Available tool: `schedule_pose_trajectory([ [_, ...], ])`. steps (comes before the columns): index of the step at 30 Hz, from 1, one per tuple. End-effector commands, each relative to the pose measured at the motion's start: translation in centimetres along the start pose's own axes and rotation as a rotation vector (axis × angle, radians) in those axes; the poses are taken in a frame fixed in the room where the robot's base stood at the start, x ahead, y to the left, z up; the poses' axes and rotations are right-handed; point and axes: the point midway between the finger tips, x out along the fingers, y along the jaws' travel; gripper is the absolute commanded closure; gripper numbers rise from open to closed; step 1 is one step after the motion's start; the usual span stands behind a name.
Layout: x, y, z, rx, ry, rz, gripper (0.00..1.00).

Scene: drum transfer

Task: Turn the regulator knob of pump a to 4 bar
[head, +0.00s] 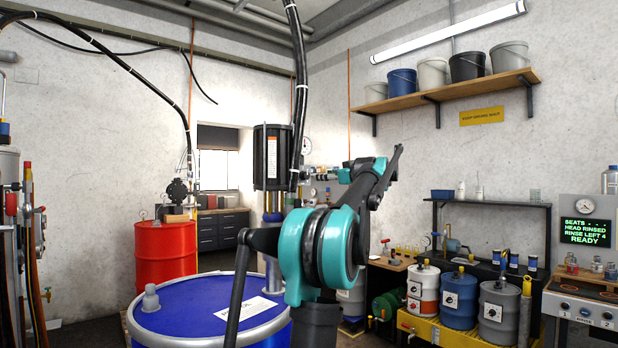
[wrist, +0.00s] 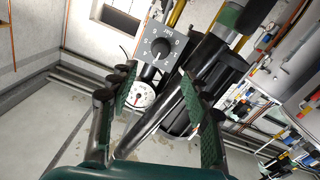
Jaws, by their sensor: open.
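Pump a, as I take it, is the tall pump with a black cylinder (head: 272,157) above the blue drum (head: 190,310) in the head view. In the wrist view the regulator's grey numbered plate (wrist: 161,48) carries a dark round knob at its centre; its exact setting is too small to read. A round white pressure gauge (wrist: 141,96) sits just below it. My gripper (wrist: 157,82) is open, its two green-padded fingers apart with nothing between them. In the image the knob lies above and between the fingertips, apart from them. In the head view my arm hides the gripper's fingers.
A black hose (head: 299,80) hangs down beside the pump. A red drum (head: 166,252) stands behind at left. A shelf with several buckets (head: 432,74) is on the right wall. Several small canisters (head: 459,298) stand on a yellow tray at right.

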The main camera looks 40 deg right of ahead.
Motion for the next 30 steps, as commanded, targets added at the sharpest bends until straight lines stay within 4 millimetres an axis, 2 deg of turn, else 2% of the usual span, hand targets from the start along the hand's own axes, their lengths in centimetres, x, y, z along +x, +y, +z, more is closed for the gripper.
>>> schedule_pose_trajectory([
  [1, 1.2, -0.1, 0.0, 0.000, 0.001, -0.003, 0.51],
  [9, 6.5, -0.1, 0.0, 0.001, 0.000, -0.003, 0.51],
  [15, 9.3, -0.1, 0.0, 0.001, 0.000, -0.002, 0.51],
  [21, 10.6, -0.1, 0.0, 0.001, 0.000, -0.001, 0.51],
  [30, 10.7, -0.1, 0.1, 0.001, -0.001, -0.001, 0.53],
])
